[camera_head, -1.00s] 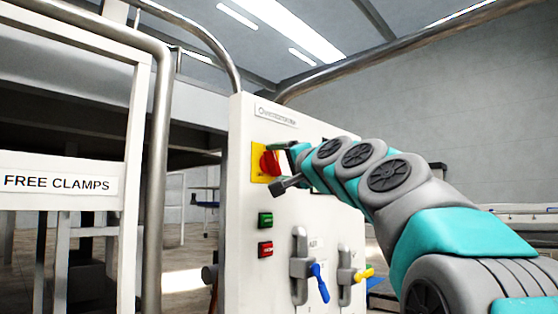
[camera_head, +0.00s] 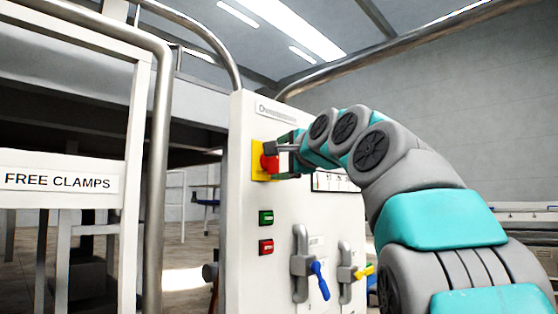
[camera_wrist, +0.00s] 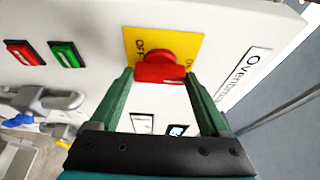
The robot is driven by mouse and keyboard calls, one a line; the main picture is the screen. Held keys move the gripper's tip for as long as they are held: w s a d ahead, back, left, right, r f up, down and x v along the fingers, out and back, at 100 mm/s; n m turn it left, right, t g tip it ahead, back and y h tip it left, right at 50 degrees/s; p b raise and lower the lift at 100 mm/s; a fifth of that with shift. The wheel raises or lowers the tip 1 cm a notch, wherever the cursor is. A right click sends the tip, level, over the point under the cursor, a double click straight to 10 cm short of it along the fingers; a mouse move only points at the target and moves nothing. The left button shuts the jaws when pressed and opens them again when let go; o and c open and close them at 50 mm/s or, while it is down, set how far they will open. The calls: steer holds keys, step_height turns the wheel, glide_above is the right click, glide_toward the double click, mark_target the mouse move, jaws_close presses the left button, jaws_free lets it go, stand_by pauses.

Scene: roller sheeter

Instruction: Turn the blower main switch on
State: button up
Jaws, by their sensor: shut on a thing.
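The blower main switch is a red rotary knob (camera_head: 268,161) on a yellow plate (camera_head: 259,174) on the white control panel. In the wrist view the red knob (camera_wrist: 159,67) sits on its yellow plate (camera_wrist: 187,44), which has "OFF" lettering on the left and partly hidden lettering on the right. My gripper (camera_head: 278,160) is at the knob. In the wrist view its two green fingers (camera_wrist: 160,76) stand on either side of the knob, shut on it. The fingers and knob hide part of the plate.
Below the switch are a green button (camera_head: 266,218) and a red button (camera_head: 266,247). Lower down are a blue-handled lever (camera_head: 319,280) and a yellow-handled lever (camera_head: 362,272). A metal rail (camera_head: 158,180) and a "FREE CLAMPS" sign (camera_head: 58,183) stand to the left.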

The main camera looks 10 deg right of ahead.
steer(key=o, duration=1.2)
steer(key=b+v, duration=0.1)
steer(key=v, duration=0.6)
steer(key=shift+s+d, duration=0.1)
steer(key=shift+s, duration=0.25)
